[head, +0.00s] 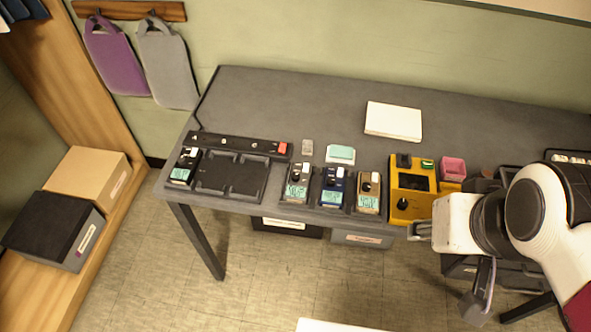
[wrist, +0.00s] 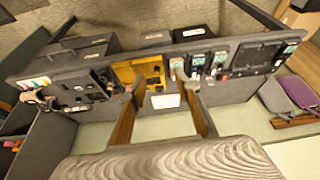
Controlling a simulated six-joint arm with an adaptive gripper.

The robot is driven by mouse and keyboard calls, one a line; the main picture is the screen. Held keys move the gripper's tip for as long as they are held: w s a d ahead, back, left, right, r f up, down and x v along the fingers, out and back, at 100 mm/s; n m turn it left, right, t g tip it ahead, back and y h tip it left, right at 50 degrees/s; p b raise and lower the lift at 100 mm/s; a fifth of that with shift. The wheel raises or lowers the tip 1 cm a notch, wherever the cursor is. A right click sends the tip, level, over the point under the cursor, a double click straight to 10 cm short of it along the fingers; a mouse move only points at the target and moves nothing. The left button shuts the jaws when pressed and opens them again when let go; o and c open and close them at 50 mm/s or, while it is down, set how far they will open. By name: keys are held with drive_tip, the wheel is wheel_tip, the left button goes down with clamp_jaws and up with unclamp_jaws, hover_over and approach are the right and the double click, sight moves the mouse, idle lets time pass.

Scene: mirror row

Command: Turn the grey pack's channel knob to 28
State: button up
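The grey pack (head: 297,184) stands near the table's front edge, left of a navy pack (head: 335,188) and a tan pack (head: 369,193). It has a lit greenish display, with a small dark knob and a white part above it. The digits and the knob's setting are too small to read. The grey pack also shows in the wrist view (wrist: 219,63), right of the fingers. My gripper (head: 413,230) is at the front edge by the yellow unit, well right of the grey pack. Its two fingers stand apart and empty in the wrist view (wrist: 160,88).
A yellow unit (head: 424,163) with a black knob stands right of the packs. A black pack (head: 183,167) sits at the left end by an empty dark tray (head: 232,176). A white pad (head: 393,121) lies further back. The table's rear left is clear.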

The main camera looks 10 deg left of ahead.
drive_tip(key=w+a+f+n+g, duration=0.2)
drive_tip(key=w+a+f+g, duration=0.3)
drive_tip(key=w+a, duration=0.6)
hover_over(296, 175)
drive_tip(key=s+d, duration=0.1)
drive_tip(key=s, duration=0.1)
drive_tip(key=shift+h, duration=0.3)
wheel_tip(296, 175, down, 11)
drive_tip(key=shift+s+f, duration=0.15)
drive_tip(key=shift+w+a+r+m, duration=0.25)
drive_tip(key=shift+w+r, duration=0.1)
drive_tip(key=shift+w, duration=0.15)
drive_tip(key=shift+w+a+r+m, duration=0.25)
drive_tip(key=shift+w+r, duration=0.05)
drive_tip(key=shift+w, duration=0.2)
drive_tip(key=shift+w+r+t, duration=0.1)
drive_tip(key=shift+t, duration=0.2)
drive_tip(key=shift+m, duration=0.4)
drive_tip(key=shift+f, duration=3.85)
